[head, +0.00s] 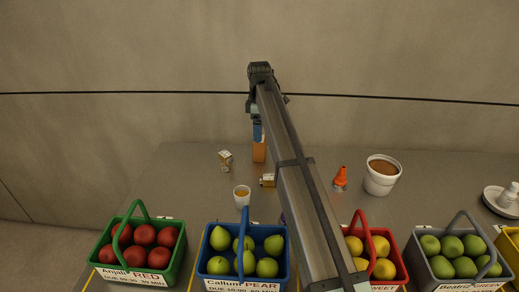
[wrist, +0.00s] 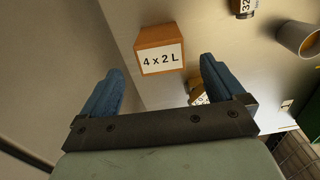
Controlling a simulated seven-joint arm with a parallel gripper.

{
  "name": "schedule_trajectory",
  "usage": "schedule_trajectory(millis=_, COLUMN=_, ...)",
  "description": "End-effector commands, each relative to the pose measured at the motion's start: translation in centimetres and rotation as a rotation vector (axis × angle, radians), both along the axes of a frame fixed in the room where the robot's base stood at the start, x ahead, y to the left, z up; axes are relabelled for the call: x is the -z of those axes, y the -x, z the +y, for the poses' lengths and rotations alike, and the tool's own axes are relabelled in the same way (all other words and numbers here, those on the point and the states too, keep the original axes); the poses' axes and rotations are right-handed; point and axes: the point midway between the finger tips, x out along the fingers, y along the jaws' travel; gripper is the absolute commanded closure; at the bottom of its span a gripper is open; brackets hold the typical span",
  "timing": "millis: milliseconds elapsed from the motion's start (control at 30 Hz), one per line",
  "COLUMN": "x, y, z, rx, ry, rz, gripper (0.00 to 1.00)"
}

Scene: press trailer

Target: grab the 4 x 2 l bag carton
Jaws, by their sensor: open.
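The 4 x 2 L bag carton is an orange-brown box (wrist: 163,38) with a white label reading "4 x 2 L" in the wrist view. In the head view the carton (head: 259,153) stands upright on the grey table toward the back, partly hidden by my arm. My gripper (wrist: 162,66) has blue fingers, open and empty. In the wrist view the carton shows between and beyond the fingertips. In the head view my gripper (head: 258,133) is just above the carton; whether they touch I cannot tell.
Fruit baskets line the front, including a green one (head: 103,236) and a blue one (head: 205,240). A wall is behind.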

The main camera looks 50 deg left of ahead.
Motion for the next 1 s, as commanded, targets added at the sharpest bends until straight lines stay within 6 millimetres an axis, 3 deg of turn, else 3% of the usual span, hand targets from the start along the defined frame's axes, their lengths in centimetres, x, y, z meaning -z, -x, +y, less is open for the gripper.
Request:
schedule_trajectory(millis=100, x=1.5, y=0.0, z=-0.1, rx=0.001, ry=-0.001, rz=-0.001, gripper=0.04)
schedule_trajectory(millis=367, x=2.9, y=0.0, z=-0.1, rx=0.001, ry=0.0, rz=0.0, gripper=0.04)
schedule_trajectory(millis=700, x=6.9, y=0.0, z=-0.2, rx=0.001, ry=-0.001, rz=-0.001, gripper=0.04)
schedule_trajectory(millis=1000, x=7.3, y=0.0, z=-0.2, rx=0.001, ry=-0.001, rz=-0.001, gripper=0.07)
